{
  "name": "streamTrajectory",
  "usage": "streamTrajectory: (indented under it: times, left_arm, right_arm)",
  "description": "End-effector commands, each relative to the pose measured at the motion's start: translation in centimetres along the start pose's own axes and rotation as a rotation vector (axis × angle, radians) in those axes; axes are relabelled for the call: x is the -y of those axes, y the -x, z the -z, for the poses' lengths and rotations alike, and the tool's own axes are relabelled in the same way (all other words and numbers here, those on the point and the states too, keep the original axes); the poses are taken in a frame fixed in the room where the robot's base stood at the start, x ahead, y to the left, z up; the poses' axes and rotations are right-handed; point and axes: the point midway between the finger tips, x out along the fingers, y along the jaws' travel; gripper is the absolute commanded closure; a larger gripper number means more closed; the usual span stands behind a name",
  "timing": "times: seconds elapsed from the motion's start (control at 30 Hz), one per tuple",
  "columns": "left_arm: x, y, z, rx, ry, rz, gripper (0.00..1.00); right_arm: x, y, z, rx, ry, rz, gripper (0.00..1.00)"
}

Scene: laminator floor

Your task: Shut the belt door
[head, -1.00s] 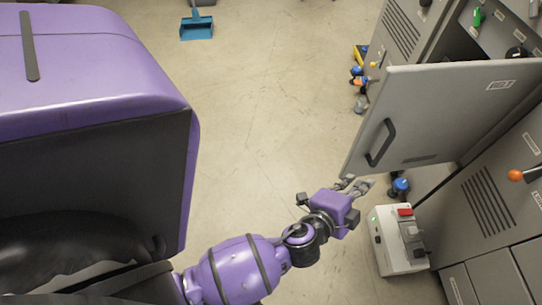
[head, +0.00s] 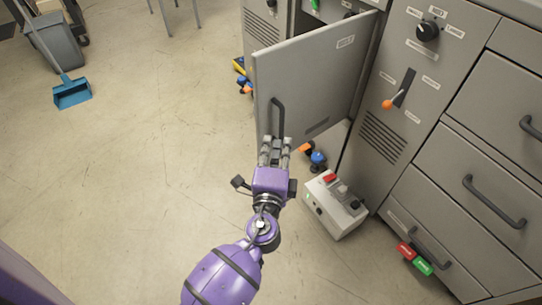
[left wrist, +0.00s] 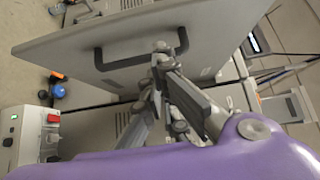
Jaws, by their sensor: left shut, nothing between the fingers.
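The grey belt door (head: 315,75) stands swung open from the grey cabinet, with a label near its top edge and a dark bar handle (head: 279,112) near its free edge. In the left wrist view, the door (left wrist: 65,50) fills the upper part and its handle (left wrist: 118,62) runs across it. My left gripper (head: 274,143) is shut and empty, with its fingertips at the lower part of the handle. In the left wrist view, the fingertips (left wrist: 161,52) overlap the handle; I cannot tell whether they touch it. My right gripper is not in view.
A white control box (head: 335,207) with a red switch stands on the floor below the door. Blue and orange items (head: 314,156) lie behind it. Drawer cabinets (head: 470,150) are at right. A blue dustpan (head: 72,92) lies at left; the floor between is clear.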

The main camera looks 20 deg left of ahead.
Motion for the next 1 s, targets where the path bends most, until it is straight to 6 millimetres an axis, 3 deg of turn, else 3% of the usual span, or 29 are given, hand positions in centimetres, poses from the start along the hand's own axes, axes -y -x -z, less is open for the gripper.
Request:
streamTrajectory:
  times: [0.13, 0.3, 0.5, 1.0]
  left_arm:
    - [0.2, -3.3, 0.0, 0.0, -0.002, 0.002, 1.0]
    - [0.1, -5.2, -1.8, 0.001, -0.002, 0.0, 1.0]
    - [0.0, -6.2, -2.8, 0.001, 0.0, 0.0, 1.0]
    - [-0.1, -6.4, -3.3, -0.01, 0.0, -0.001, 1.0]
  right_arm:
    - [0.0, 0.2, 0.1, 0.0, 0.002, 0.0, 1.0]
    - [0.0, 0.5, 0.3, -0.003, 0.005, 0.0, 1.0]
    - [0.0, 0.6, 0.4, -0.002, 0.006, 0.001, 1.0]
    - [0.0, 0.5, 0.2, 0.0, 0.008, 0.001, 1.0]
